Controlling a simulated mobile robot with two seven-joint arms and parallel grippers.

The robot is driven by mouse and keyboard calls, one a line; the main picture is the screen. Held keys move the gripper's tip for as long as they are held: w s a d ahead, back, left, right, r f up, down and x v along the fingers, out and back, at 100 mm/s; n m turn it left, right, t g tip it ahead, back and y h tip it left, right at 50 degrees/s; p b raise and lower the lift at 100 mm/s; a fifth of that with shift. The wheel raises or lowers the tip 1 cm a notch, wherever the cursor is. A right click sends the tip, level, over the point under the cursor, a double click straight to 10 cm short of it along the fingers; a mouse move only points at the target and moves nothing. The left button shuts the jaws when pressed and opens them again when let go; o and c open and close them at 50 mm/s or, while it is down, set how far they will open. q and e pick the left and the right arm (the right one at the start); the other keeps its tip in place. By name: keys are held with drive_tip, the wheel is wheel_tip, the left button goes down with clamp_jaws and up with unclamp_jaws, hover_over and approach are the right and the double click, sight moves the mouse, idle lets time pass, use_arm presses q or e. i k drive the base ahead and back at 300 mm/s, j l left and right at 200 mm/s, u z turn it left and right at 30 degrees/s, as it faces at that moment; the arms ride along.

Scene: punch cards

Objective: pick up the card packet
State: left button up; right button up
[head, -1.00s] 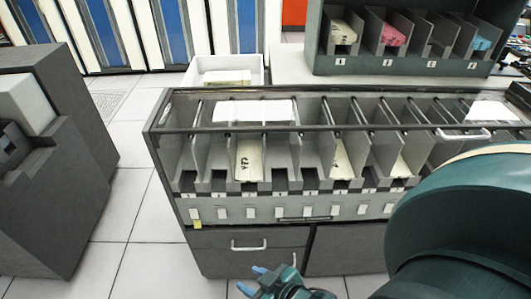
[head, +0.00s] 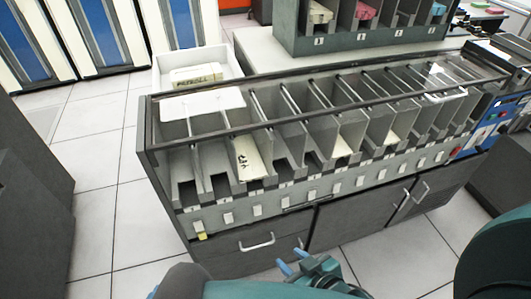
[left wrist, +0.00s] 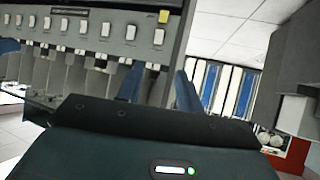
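A cream card packet marked PAYROLL (head: 195,77) lies in a white open tray (head: 222,62) at the back left end of the grey card sorter. Another cream card stack (head: 248,160), with dark marks, lies in a pocket of the sorter. My right gripper (head: 293,260) is low in front of the sorter's drawers, its blue fingertips apart with nothing seen between them. My left gripper (left wrist: 158,88) shows in the left wrist view with its two fingers apart and empty, below the sorter's row of buttons. Neither gripper touches a packet.
The long sorter (head: 225,215) stands between my arms and the tray, with a glass-like cover along its top. A grey rack (head: 365,40) with several coloured card stacks stands behind. Blue-and-white cabinets (head: 105,35) line the back left. Tiled floor is clear at left.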

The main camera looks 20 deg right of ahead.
sight(251, 167)
drive_tip(key=i+j+z, duration=0.15)
drive_tip(key=j+z, duration=0.75)
drive_tip(key=l+u, duration=0.55)
drive_tip(key=u, duration=0.15)
drive_tip(key=l+u, duration=0.1)
drive_tip(key=l, duration=0.25)
drive_tip(key=k+l+u, duration=0.1)
drive_tip(key=l, duration=0.25)
drive_tip(key=k+l+u, duration=0.1)
drive_tip(key=l, duration=0.25)
drive_tip(key=k+l, duration=0.1)
drive_tip(key=l, duration=0.25)
drive_tip(key=k+l+u, duration=0.1)
drive_tip(key=l, duration=0.25)
drive_tip(key=k+l, duration=0.15)
drive_tip(key=l, duration=0.2)
drive_tip(key=i+l, duration=0.65)
